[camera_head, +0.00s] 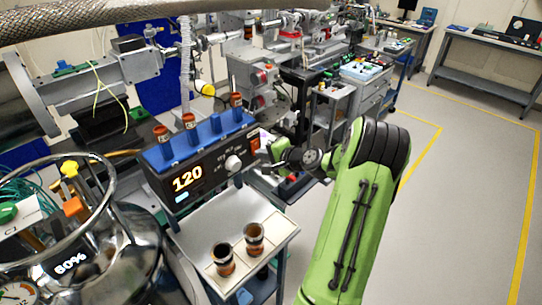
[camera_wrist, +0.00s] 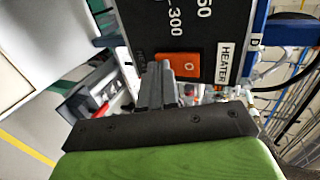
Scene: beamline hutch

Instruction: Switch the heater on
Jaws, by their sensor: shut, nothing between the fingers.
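The heater unit is a black box with a blue top block (camera_head: 205,137), a lit display reading 120 (camera_head: 187,178) and a pale knob (camera_head: 233,163). In the wrist view its front carries an orange rocker switch (camera_wrist: 190,63) marked O, beside a white HEATER label (camera_wrist: 223,62). My gripper (camera_wrist: 165,66) is shut and empty. Its fingertips overlap the switch's edge in this view; I cannot tell if they touch it.
Several brown-capped vials stand in the blue block. A white tray (camera_head: 275,238) with two amber vials (camera_head: 238,253) is below the unit. A shiny metal vessel (camera_head: 110,255) reading 60% is at left. Bench equipment stands behind; open floor (camera_head: 470,160) lies right.

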